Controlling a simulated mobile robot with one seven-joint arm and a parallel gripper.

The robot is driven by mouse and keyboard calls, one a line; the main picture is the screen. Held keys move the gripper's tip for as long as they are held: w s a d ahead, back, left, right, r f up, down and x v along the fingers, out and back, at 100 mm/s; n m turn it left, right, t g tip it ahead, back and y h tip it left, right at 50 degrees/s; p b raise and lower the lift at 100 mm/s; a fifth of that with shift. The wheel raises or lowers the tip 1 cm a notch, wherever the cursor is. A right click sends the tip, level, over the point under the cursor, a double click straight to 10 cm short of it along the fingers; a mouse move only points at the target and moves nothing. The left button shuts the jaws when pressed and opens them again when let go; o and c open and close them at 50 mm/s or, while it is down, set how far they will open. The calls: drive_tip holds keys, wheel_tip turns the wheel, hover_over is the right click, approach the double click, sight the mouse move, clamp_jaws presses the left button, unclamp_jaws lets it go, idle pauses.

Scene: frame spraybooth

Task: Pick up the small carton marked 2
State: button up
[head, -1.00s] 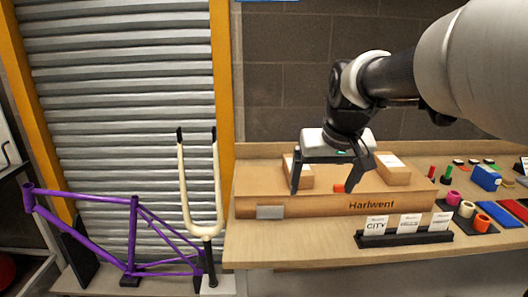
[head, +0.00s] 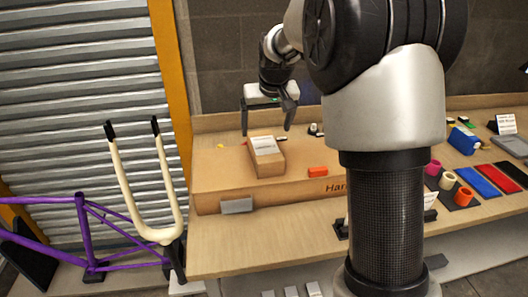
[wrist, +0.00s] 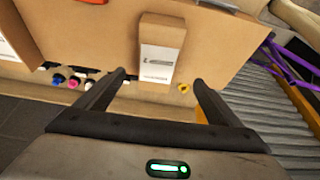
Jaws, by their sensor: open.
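A small brown carton (head: 268,162) with a white label on top lies on a large flat cardboard box (head: 216,178). Its number cannot be read. It also shows in the wrist view (wrist: 163,32), its label facing the camera, ahead of and between the fingertips in the picture. My gripper (head: 267,130) is open and empty, apart from the carton, above and towards the far side of the large box in the head view. Its two dark fingers also show in the wrist view (wrist: 159,77). My arm hides the right part of the large box.
An orange block (head: 318,171) lies on the large box, right of the carton. Several small bottles stand behind the box. A blue case (head: 464,140), tape rolls and coloured mats are on the bench's right. A pale fork (head: 163,236) and purple frame (head: 82,235) stand left.

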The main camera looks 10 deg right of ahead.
sight(265, 145)
drive_tip(key=x, duration=0.6)
drive_tip(key=shift+w+f, duration=0.15)
drive_tip(key=shift+d+x, duration=0.15)
drive_tip(key=shift+x, duration=1.15)
drive_tip(key=shift+d+x, duration=0.15)
drive_tip(key=shift+x, duration=1.15)
drive_tip(key=c, duration=1.5)
